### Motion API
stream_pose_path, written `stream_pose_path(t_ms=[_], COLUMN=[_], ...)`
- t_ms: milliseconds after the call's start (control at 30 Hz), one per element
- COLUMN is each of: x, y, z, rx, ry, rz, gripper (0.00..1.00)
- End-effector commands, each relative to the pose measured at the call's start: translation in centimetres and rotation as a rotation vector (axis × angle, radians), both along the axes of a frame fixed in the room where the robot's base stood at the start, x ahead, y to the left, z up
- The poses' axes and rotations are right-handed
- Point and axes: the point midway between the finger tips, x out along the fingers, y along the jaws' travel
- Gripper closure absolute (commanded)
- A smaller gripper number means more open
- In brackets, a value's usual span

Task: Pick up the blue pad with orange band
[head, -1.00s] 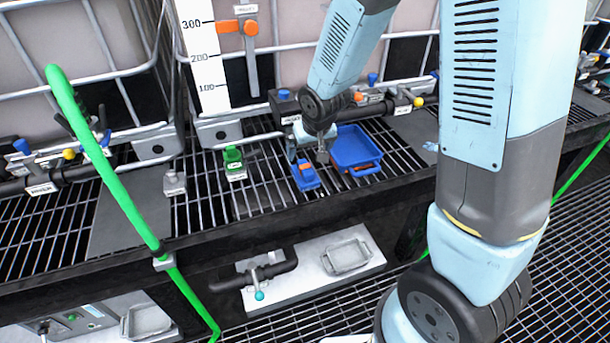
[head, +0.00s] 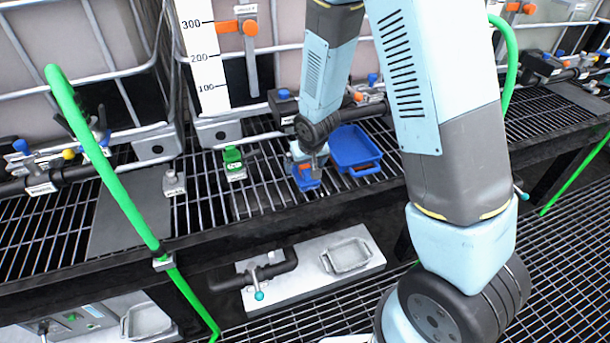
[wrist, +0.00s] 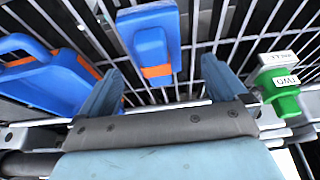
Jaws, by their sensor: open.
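The blue pad with orange band (wrist: 153,45) lies on the metal grating and shows in the upper middle of the wrist view. Its orange band shows at its near end. In the head view the pad (head: 308,184) is partly hidden by my gripper (head: 308,167), which is over it. In the wrist view my gripper (wrist: 162,88) is open, with one finger on each side of the pad's near end. I see a gap between the pad and each finger. I cannot tell how far above the pad the fingertips are.
A blue tray (head: 352,146) with an orange-marked handle stands close beside the pad; it also shows in the wrist view (wrist: 35,85). A green labelled block (head: 233,162) is on the other side. Pipes and valves run behind. Bare grating (head: 265,190) lies between block and pad.

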Motion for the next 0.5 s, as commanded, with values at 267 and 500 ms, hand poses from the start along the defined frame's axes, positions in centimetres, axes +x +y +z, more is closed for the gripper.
stream_pose_path(t_ms=[267, 500], x=[1.2, 1.8], y=[-0.1, 0.1], z=[-2.8, -4.4], rx=[-0.002, -0.001], ry=[0.003, 0.002], rz=[0.001, 0.001], gripper=[0.01, 0.01])
